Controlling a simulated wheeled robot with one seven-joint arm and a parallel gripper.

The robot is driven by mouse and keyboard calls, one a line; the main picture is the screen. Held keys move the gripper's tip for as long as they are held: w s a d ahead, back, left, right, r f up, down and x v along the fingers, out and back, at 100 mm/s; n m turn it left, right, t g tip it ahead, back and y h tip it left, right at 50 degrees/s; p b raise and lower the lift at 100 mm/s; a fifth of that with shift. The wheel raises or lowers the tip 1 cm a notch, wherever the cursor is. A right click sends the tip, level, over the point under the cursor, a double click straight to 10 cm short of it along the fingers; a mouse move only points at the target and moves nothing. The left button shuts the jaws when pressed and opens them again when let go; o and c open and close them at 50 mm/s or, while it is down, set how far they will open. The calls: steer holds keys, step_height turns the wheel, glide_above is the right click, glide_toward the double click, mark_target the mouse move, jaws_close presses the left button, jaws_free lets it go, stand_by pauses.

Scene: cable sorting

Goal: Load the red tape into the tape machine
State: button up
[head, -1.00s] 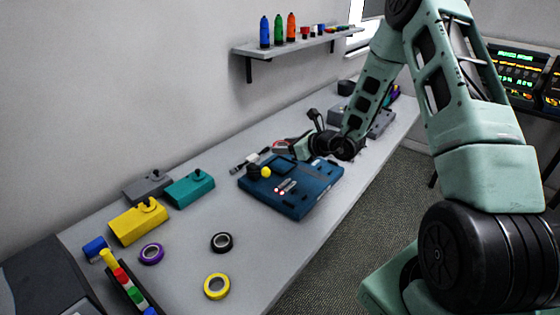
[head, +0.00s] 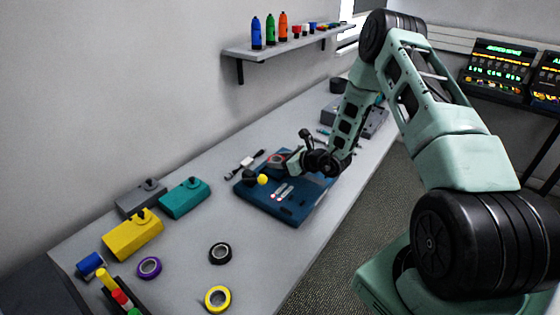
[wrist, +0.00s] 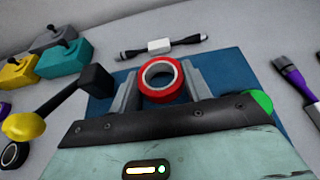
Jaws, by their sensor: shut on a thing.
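The tape machine (head: 292,206) is a dark blue box on the bench, with a black lever ending in a yellow knob (head: 262,180). The knob also shows at the left of the wrist view (wrist: 26,124), and the machine's blue top (wrist: 232,72) lies behind my gripper. My gripper (wrist: 160,82) is shut on the red tape (wrist: 165,97), a ring held between its two grey fingers. In the head view, my gripper (head: 277,158) is over the machine's far part. The gap between tape and machine cannot be judged.
Yellow (head: 133,236), teal (head: 185,199) and grey (head: 140,197) boxes stand left of the machine. Purple (head: 149,267), black (head: 220,253) and yellow (head: 217,299) tapes lie in front. A cable (head: 244,164) lies behind it. The bench between the boxes and machine is clear.

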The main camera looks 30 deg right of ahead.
steer(key=shift+f, duration=0.55)
steer(key=shift+f+b, duration=0.45)
steer(key=shift+f, duration=0.2)
steer(key=o, duration=1)
steer(key=shift+c, duration=0.2)
steer(key=shift+r, duration=0.15)
